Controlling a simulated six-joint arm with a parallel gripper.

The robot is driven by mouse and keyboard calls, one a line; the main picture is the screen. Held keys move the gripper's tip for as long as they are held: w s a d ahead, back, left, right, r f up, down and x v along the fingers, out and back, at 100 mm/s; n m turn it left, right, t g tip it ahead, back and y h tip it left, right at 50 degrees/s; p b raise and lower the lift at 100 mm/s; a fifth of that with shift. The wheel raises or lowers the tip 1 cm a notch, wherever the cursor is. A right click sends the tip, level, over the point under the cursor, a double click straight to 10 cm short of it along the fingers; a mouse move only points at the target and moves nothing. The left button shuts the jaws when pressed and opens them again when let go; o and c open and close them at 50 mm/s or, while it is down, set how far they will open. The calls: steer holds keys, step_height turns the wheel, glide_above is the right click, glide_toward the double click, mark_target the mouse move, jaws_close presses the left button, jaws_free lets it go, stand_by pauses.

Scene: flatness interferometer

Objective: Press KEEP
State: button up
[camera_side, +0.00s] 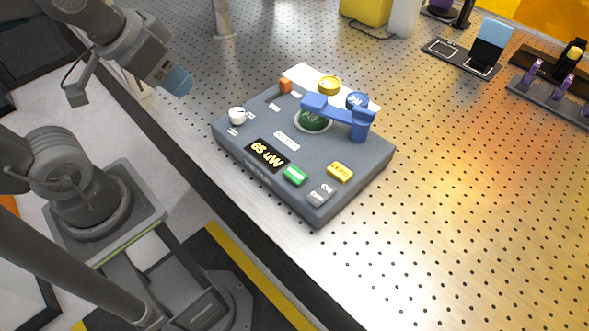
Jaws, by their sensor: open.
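The interferometer unit (350,190) is a grey-blue box on the perforated table. Its front part carries a green button (295,175), a yellow button (340,172) and a small grey switch (320,194). The button lettering is too small to read surely, so I cannot tell which is KEEP. A lit display (267,154) beside the green button seems to read 65 uW. My gripper (178,82), with blue fingertips, is open at the upper left. It is well apart from the unit and its buttons, and I see nothing held in it.
A blue swing arm (335,111) crosses a dark green disc (313,122) on the unit. The table's right front is clear.

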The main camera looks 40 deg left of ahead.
jaws_close()
stand_by(1.4)
